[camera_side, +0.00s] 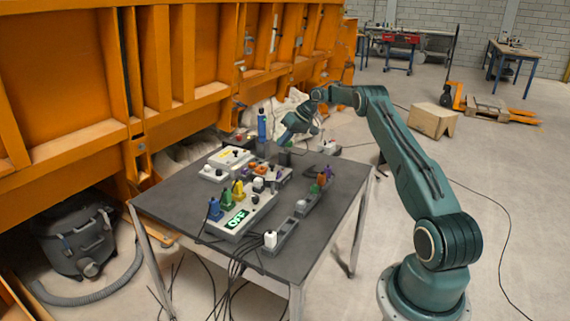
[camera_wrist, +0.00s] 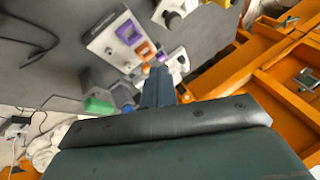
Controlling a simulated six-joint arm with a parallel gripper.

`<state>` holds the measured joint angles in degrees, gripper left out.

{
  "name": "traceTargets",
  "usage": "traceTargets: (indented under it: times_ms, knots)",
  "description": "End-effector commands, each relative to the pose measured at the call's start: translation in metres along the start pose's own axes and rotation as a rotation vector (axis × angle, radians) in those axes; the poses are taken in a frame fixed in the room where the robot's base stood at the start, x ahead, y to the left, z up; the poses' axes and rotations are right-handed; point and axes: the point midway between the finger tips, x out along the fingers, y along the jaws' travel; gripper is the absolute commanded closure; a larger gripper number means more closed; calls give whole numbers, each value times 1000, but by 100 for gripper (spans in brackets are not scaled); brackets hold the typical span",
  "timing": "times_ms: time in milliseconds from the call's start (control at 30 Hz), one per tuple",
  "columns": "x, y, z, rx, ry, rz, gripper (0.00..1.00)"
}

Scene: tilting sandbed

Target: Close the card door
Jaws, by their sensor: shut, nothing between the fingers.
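My gripper (camera_side: 285,142) is shut and empty, pointing down over the back right part of the dark table. In the wrist view its fingers (camera_wrist: 157,82) meet and point towards a panel board (camera_wrist: 113,45) with purple and orange framed parts. In the side view the board (camera_side: 245,213) carries a green lit display and several coloured plugs. A small dark box (camera_side: 284,158) stands just below the gripper; I cannot tell whether they touch. I cannot make out the card door for certain in either view.
The table (camera_side: 170,204) also holds a white box (camera_side: 231,157), a blue bottle (camera_side: 262,125) and a grey rail (camera_side: 284,233) with several connectors. Cables hang off its front edge. The orange steel structure (camera_side: 90,80) stands close behind. The table's left front corner is clear.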

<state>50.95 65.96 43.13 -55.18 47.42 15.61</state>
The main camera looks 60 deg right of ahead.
Motion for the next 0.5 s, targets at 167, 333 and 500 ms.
traceTargets:
  times_ms: [167,333,500]
  knots:
    - [-32,4,-4,-1,4,4,100]
    - [-39,3,-6,-2,4,-2,100]
    - [-47,4,-7,-1,3,-1,100]
